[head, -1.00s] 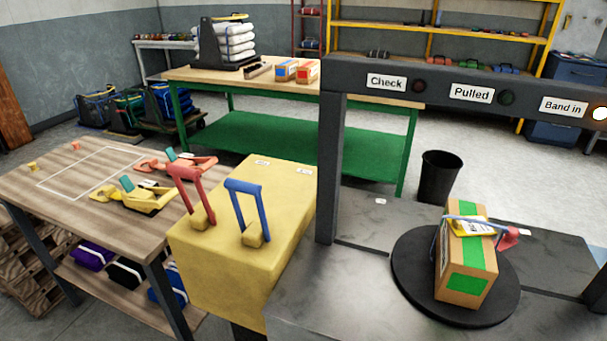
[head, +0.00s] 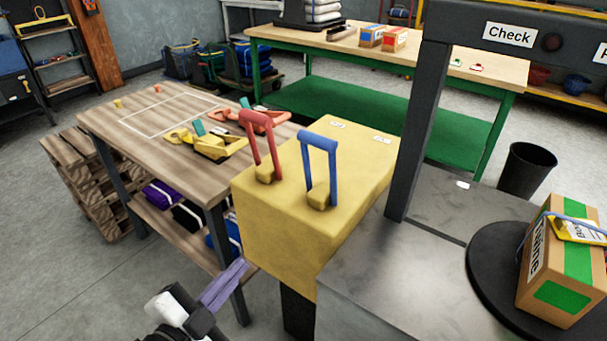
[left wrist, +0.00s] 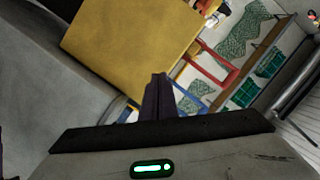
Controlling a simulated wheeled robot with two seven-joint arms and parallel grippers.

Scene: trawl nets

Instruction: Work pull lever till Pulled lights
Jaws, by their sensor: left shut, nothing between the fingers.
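A yellow box (head: 285,225) carries a red lever (head: 261,145) at left and a blue lever (head: 319,165) at right, both with upright loop handles. Its small labels are too small to read, so I cannot tell which is the pull lever. My left gripper (head: 236,272) is shut and empty, low in front of the box, apart from both levers. In the left wrist view its fingers (left wrist: 158,85) point toward the yellow box (left wrist: 130,40), with the red handle (left wrist: 215,75) beyond. The Pulled sign (head: 601,53) is cut at the right edge; its lamp is out of view. My right gripper is not in view.
A dark post (head: 420,130) and a grey bench with a black turntable (head: 490,270) bearing a strapped carton (head: 560,265) stand right of the box. A wooden table (head: 140,125) with yellow and red tools stands left. The Check lamp (head: 551,42) is dark.

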